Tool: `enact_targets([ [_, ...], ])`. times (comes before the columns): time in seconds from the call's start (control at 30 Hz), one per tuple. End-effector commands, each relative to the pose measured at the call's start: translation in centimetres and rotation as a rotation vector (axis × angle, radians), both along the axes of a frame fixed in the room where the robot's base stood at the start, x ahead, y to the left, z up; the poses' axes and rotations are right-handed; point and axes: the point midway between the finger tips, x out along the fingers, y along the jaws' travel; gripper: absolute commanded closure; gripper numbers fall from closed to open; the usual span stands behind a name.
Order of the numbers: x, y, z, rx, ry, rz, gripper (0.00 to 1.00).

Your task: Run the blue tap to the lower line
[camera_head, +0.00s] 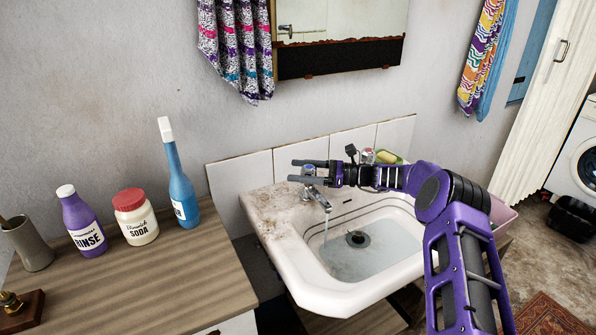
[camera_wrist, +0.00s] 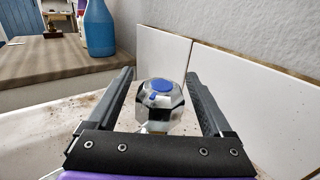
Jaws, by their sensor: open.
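The blue tap (camera_head: 308,171) stands at the back of the white washbasin (camera_head: 309,283). In the wrist view its faceted metal knob with a blue cap (camera_wrist: 161,88) sits between my two fingers. My gripper (camera_head: 293,171) is open around the knob, with a gap visible on each side in the wrist view (camera_wrist: 161,72). The spout (camera_head: 321,199) points into the basin, and a thin stream of water seems to fall from it. Shallow water (camera_head: 362,262) covers the basin floor around the dark drain. Dark lines (camera_head: 345,216) run along the basin's inner back wall, above the water.
A green dish with yellow soap (camera_head: 387,157) and a small jar (camera_head: 367,156) sit behind my wrist. White tiles (camera_head: 240,191) stand close behind the tap. A wooden counter (camera_head: 180,275) at left holds a blue bottle (camera_head: 180,185), a soda jar (camera_head: 135,217) and a purple bottle (camera_head: 82,222).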

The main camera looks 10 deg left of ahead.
Motion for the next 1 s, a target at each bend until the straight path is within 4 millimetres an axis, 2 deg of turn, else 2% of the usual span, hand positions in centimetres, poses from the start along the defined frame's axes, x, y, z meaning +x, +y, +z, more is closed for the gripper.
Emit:
enact_targets([
  [0.17,0.0,-3.2,0.0,0.000,0.001,-0.005,0.15],
  [0.6,-0.2,-13.6,-0.1,0.001,0.000,-0.004,0.15],
  [0.8,-0.3,-16.1,0.0,0.000,0.000,-0.001,0.15],
  [1.0,-0.4,-16.9,0.0,0.000,0.000,-0.001,0.15],
])
